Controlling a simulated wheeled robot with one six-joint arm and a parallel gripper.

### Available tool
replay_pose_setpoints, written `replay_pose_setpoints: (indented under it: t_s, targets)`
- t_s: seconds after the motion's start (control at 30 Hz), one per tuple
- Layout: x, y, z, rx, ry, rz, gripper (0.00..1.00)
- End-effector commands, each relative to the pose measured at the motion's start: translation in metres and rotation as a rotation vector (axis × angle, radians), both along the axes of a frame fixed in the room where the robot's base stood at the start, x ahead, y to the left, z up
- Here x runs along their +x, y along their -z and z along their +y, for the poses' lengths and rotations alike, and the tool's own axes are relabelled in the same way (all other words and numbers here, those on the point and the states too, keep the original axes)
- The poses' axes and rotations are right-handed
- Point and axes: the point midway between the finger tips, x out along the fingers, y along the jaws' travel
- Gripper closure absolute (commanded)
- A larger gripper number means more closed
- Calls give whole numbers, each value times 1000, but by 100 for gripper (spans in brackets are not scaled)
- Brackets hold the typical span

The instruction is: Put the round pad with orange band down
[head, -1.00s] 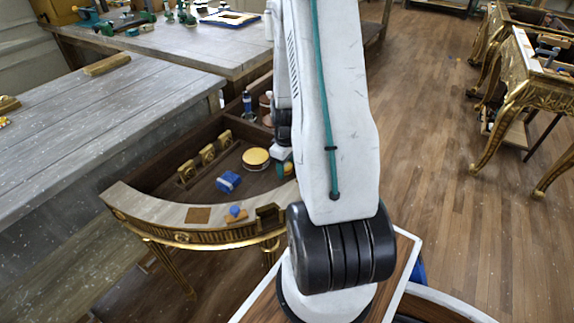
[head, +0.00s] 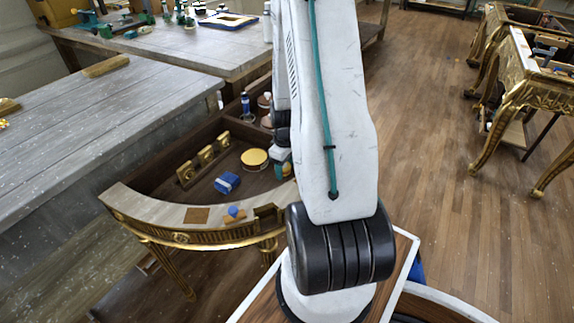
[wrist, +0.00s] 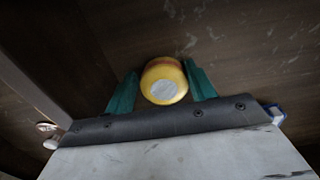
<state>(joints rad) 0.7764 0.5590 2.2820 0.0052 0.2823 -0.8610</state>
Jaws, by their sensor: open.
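The round pad with orange band (wrist: 164,81) shows in the wrist view as a yellow round piece with a grey face and an orange-brown band. It sits between the two teal fingers of my gripper (wrist: 162,92), over the dark wooden floor of the console. The fingers are open, with narrow gaps beside the pad. In the head view my gripper (head: 283,170) is low inside the console, partly hidden by my arm, and the pad there is mostly hidden. Whether the pad's underside rests fully on the wood is hard to see.
In the curved console (head: 172,212) a round yellow-topped tin (head: 254,158) stands left of my gripper. A blue box (head: 227,182), gilt blocks (head: 205,156) and a bottle (head: 247,106) are nearby. A blue knob (head: 234,211) is on the front rim.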

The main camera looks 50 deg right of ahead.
Motion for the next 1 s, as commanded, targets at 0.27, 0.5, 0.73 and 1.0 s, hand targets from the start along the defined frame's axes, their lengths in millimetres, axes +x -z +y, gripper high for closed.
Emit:
replay_pose_setpoints:
  t_s: [0.27,0.5,0.73,1.0]
  targets:
    - [-5,10,9,17,0,15,31]
    - [-4,-10,8,15,1,13,31]
    - [-5,-63,3,10,4,9,31]
    - [-5,-112,4,11,2,10,31]
